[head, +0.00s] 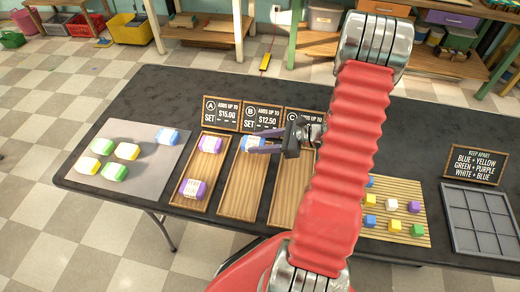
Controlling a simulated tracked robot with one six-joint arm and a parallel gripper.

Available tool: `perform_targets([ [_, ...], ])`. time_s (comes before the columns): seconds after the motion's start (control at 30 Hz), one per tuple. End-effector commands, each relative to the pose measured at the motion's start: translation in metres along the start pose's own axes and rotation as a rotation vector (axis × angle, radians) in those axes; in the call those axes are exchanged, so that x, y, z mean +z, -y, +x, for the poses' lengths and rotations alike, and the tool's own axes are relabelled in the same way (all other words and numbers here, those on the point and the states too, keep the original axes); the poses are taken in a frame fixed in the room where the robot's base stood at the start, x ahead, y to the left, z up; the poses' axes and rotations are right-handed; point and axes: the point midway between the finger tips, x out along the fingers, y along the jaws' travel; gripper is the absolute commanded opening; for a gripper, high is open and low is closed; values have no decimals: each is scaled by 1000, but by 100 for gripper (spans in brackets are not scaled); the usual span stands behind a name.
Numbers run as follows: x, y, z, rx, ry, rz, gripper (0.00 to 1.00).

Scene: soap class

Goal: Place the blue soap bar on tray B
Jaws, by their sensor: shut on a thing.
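My gripper (268,141) is shut on a blue soap bar (252,144) with a pale label. It holds the bar over the far end of tray B (238,190), a long wooden tray behind which the sign B (262,118) stands. I cannot tell whether the bar touches the tray. The rest of tray B is bare. Another blue soap bar (167,137) lies at the far right corner of the grey mat (150,180).
Tray A (206,168), left of tray B, holds two purple bars. Green and yellow bars lie on the grey mat. Tray C (285,205) is partly hidden by my arm. Small coloured cubes on a slatted board (385,240) and a grey compartment tray (478,218) are at right.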

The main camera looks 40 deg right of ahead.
Motion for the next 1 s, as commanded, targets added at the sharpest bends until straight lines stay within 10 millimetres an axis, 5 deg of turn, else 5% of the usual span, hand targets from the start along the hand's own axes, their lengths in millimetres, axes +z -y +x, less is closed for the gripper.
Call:
perform_targets([
  [0.4, -35, 0, 14, 0, 0, 3, 18],
  [0.87, -41, 0, 16, -2, 0, 1, 18],
  [0.9, -40, 0, 16, -2, 0, 1, 46],
  [1.0, -40, 0, 16, -2, 0, 1, 53],
])
